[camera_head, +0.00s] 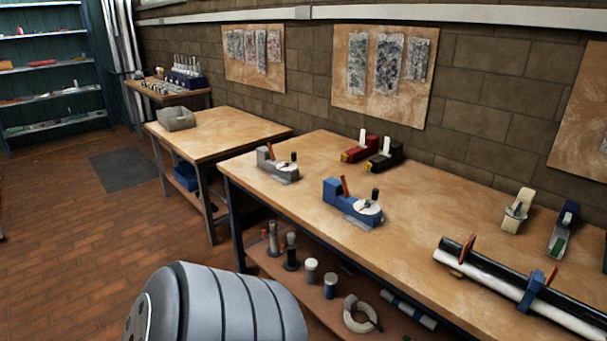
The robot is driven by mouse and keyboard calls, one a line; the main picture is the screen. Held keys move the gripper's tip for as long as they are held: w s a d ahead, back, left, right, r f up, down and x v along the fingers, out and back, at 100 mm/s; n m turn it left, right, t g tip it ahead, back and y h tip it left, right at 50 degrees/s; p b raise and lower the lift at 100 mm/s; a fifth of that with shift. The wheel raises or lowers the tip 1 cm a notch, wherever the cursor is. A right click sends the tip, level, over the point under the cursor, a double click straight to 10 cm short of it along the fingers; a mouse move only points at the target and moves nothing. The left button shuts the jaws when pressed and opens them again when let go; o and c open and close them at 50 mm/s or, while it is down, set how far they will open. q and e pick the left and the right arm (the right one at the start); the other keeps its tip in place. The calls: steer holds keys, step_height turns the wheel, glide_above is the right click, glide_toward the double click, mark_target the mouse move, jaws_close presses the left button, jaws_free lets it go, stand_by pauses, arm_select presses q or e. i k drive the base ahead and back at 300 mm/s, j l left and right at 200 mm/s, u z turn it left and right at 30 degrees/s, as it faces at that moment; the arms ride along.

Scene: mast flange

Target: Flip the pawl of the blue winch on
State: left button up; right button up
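The blue winch (331,193) stands on the long wooden workbench (300,210), near its front edge. It has a blue block body, a pale round drum or disc, a black knob on top at the right and an orange-red lever (345,186) sticking up, tilted slightly. I cannot tell whether this lever is the pawl or which position the pawl is in. Neither of my grippers shows in the head view. A large grey ribbed part at the bottom, probably mine, is in front of the bench.
A similar grey winch (264,157) stands left of the blue one; red (353,155) and black (383,160) devices stand behind it. A black tube (500,272) and white tube with orange-red levers lie at the right. A lower shelf holds several parts. Bench space right of the blue winch is clear.

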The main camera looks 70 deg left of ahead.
mark_target(343, 177)
steer(key=j+u, duration=0.15)
steer(key=u, duration=0.25)
steer(key=j+u, duration=0.2)
steer(key=u, duration=0.2)
steer(key=j+u, duration=0.15)
steer(key=u, duration=0.3)
steer(key=i+j+u, duration=0.1)
steer(key=u, duration=0.3)
steer(key=i+j, duration=0.15)
steer(key=j, duration=0.1)
